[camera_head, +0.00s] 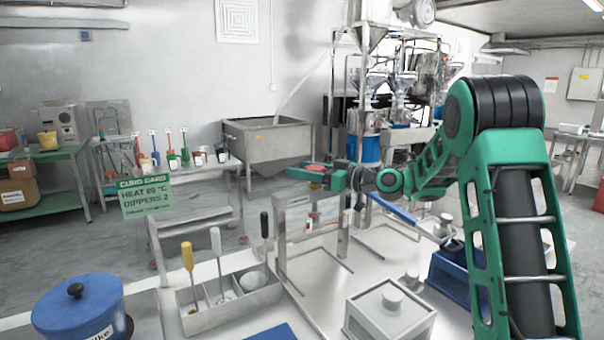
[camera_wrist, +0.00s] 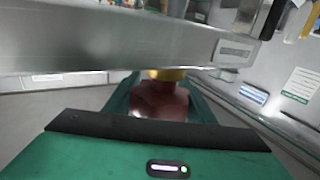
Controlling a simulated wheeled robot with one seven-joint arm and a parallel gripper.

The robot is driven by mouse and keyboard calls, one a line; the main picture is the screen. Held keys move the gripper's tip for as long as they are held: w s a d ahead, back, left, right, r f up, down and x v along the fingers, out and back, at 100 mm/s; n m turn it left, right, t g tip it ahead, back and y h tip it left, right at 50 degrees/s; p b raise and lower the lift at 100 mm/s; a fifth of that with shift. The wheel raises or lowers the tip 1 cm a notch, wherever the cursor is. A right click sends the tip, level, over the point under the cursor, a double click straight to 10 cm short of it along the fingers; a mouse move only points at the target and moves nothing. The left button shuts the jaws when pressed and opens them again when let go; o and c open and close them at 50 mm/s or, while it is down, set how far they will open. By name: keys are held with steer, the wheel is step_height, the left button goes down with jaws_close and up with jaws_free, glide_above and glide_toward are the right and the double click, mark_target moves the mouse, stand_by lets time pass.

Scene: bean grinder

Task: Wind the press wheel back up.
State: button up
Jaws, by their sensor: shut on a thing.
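The press is a steel frame (camera_head: 281,237) on the white table, with two uprights and a top beam. In the head view a small red part, which looks like the press wheel (camera_head: 317,168), shows at the top of the frame. My gripper (camera_head: 320,176) reaches in from the right at that height. In the wrist view my green fingers are shut on a dark red piece (camera_wrist: 160,101), with a yellow part (camera_wrist: 166,74) just beyond it. A steel beam (camera_wrist: 110,40) crosses close above and hides the rest of the wheel.
A grey caddy (camera_head: 230,307) with upright-handled tools and a blue lidded pot (camera_head: 83,307) stand at the front left. A white lidded box (camera_head: 388,312) and a blue container (camera_head: 450,268) stand at the right, near my arm. A green card (camera_head: 145,197) shows at the left.

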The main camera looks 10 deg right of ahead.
steer(key=o, duration=1.1)
steer(key=shift+d, duration=0.1)
steer(key=shift+c, duration=0.2)
steer(key=v, duration=1)
steer(key=shift+s+d, duration=0.15)
steer(key=shift+d, duration=0.15)
